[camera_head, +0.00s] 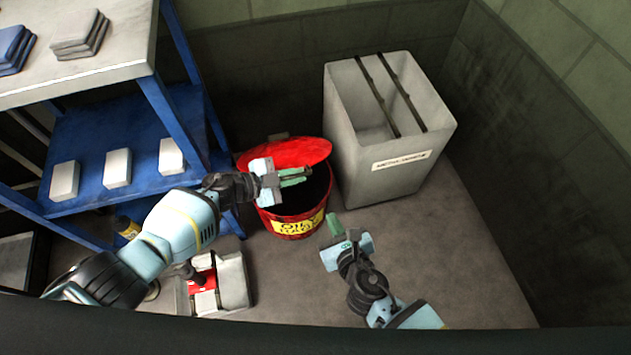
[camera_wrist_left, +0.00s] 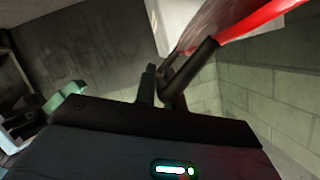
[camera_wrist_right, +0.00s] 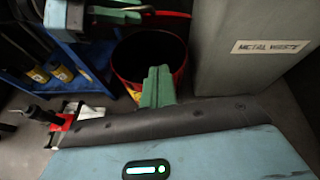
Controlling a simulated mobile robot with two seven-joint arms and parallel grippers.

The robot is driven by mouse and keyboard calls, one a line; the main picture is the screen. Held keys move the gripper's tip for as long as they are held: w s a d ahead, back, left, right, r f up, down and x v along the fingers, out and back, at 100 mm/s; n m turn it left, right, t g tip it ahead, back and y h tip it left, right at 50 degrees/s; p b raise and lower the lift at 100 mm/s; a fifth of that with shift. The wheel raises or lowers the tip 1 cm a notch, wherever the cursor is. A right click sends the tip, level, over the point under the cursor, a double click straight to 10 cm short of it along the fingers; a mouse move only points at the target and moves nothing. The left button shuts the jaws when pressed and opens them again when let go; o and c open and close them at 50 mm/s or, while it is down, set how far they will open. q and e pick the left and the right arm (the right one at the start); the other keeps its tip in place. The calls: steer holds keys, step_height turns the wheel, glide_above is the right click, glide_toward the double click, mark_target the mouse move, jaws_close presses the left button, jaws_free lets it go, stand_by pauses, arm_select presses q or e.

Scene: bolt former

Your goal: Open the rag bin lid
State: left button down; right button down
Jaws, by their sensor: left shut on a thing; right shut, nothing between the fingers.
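The red rag bin (camera_head: 292,222) stands on the floor with a yellow label on its front. Its red lid (camera_head: 290,152) is tilted up at the back, and the dark inside of the bin shows. In the left wrist view the lid's red edge (camera_wrist_left: 262,20) and a dark handle bar (camera_wrist_left: 192,68) are close to the fingers. My left gripper (camera_head: 298,176) is over the bin opening, in front of the lid, shut on the lid handle; the head view hides the grip itself. My right gripper (camera_head: 335,226) is shut and empty, in front and right of the bin.
A large grey metal waste bin (camera_head: 393,176) stands just right of the rag bin. A blue shelf unit (camera_head: 112,165) with pale blocks is on the left. Floor at right is clear.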

arm_select(q)
steer(key=shift+w+a, duration=0.1)
arm_select(e)
steer(key=shift+w, duration=0.2)
steer(key=w+a, duration=0.5)
steer(key=w, duration=0.5)
steer(key=shift+w+f, duration=0.2)
stand_by(0.5)
stand_by(0.3)
